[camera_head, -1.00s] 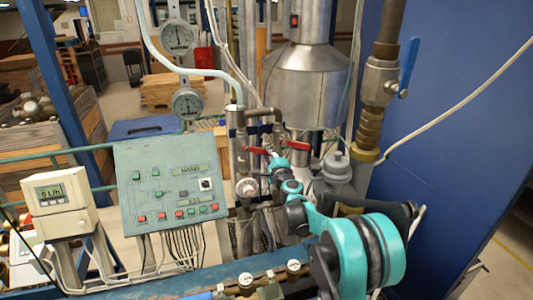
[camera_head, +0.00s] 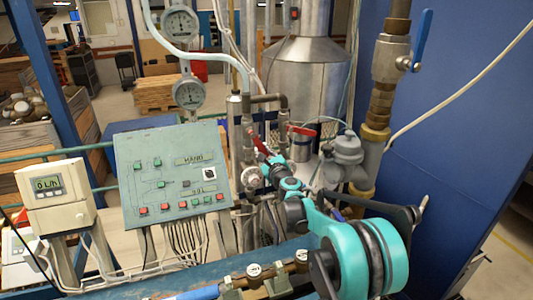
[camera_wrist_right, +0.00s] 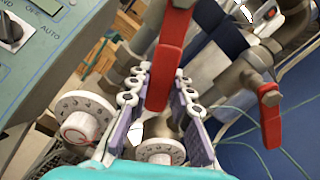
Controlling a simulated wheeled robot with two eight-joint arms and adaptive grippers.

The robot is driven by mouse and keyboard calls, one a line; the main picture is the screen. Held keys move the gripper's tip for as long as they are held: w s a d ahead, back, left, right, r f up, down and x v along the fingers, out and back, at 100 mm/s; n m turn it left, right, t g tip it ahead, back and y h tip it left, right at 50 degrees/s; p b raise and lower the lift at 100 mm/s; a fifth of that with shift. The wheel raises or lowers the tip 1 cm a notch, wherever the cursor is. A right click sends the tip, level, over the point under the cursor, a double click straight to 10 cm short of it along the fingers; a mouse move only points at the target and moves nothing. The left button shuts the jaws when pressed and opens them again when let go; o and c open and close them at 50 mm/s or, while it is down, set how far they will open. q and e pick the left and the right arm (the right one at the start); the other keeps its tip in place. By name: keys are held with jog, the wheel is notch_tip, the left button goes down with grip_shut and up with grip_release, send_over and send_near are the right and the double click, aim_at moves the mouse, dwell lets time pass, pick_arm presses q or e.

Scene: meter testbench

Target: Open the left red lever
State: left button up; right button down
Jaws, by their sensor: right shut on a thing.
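The left red lever (camera_head: 261,143) is on a pipe valve right of the control panel and slants steeply in the head view. My right gripper (camera_head: 271,160) is at this lever. In the right wrist view the lever (camera_wrist_right: 166,66) lies between the two purple-padded fingers of my gripper (camera_wrist_right: 160,100), which is shut on it. The second red lever (camera_head: 302,131) is to the right and free of the gripper; it also shows in the right wrist view (camera_wrist_right: 269,113). My left gripper is out of view.
The green control panel (camera_head: 172,170) stands close left of the levers. Two dials (camera_wrist_right: 160,152) (camera_wrist_right: 84,118) are near the fingers. A blue-handled valve pipe (camera_head: 386,85) and a blue wall (camera_head: 460,120) are at right. Brass fittings (camera_head: 254,270) line the front beam.

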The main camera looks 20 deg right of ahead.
jog(key=shift+s+a+f+m+b, duration=0.1)
jog(key=shift+a+f+m+b, duration=0.2)
jog(key=shift+a+m, duration=0.5)
jog(key=shift+w+a+f+m+b, duration=0.1)
jog(key=shift+a+m+b, duration=0.4)
jog(key=shift+m, duration=0.55)
jog(key=shift+s+a+f+m+b, duration=0.15)
jog(key=shift+a+m+b, duration=0.15)
jog(key=shift+a+m, duration=0.55)
jog(key=shift+d, duration=0.15)
jog(key=c, duration=1.3)
grip_release()
jog(key=shift+c, duration=0.2)
jog(key=s, duration=1.2)
jog(key=shift+d, duration=0.15)
